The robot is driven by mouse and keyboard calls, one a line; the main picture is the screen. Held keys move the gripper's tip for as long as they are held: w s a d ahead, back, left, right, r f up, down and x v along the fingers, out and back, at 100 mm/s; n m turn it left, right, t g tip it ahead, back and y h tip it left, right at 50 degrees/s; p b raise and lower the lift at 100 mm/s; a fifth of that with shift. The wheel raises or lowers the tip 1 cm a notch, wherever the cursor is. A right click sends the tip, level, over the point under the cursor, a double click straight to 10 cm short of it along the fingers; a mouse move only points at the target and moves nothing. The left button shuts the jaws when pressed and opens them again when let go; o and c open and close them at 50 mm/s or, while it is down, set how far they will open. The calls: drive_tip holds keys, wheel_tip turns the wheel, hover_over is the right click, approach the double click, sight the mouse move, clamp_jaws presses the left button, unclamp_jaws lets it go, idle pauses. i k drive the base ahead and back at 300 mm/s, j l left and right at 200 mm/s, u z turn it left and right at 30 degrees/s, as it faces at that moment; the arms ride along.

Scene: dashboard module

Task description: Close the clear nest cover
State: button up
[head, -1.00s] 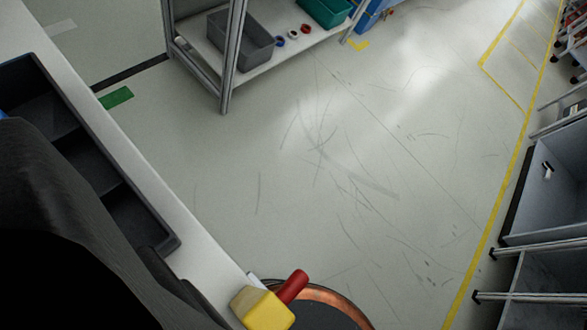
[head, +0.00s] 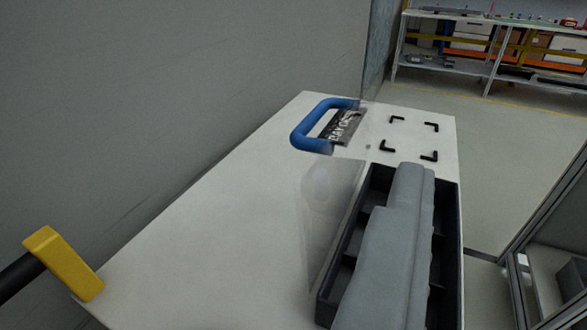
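The clear nest cover (head: 330,205) shows as a faint see-through panel along the left side of a black tray (head: 322,312). It seems raised, but its exact tilt is hard to tell. A blue handle (head: 298,137) is at its far end, beside a dark label (head: 344,127) with partly legible white letters. A long grey stepped piece (head: 385,250) lies over the tray, which has several compartments. I see no panel lying over the piece. My gripper is not recognisable in the view.
The white bench top (head: 215,225) is clear left of the tray. Black corner marks (head: 430,156) lie beyond it. A yellow block (head: 62,262) on a dark rod is at the near left corner. A grey wall (head: 180,80) rises at left; a metal frame (head: 525,225) stands right.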

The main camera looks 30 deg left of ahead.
sight(298, 138)
drive_tip(key=k+l+u, duration=0.35)
drive_tip(key=k+u, duration=0.3)
drive_tip(key=k, duration=0.25)
drive_tip(key=k+l+u, duration=0.1)
drive_tip(key=k+u, duration=0.25)
drive_tip(key=k, duration=0.15)
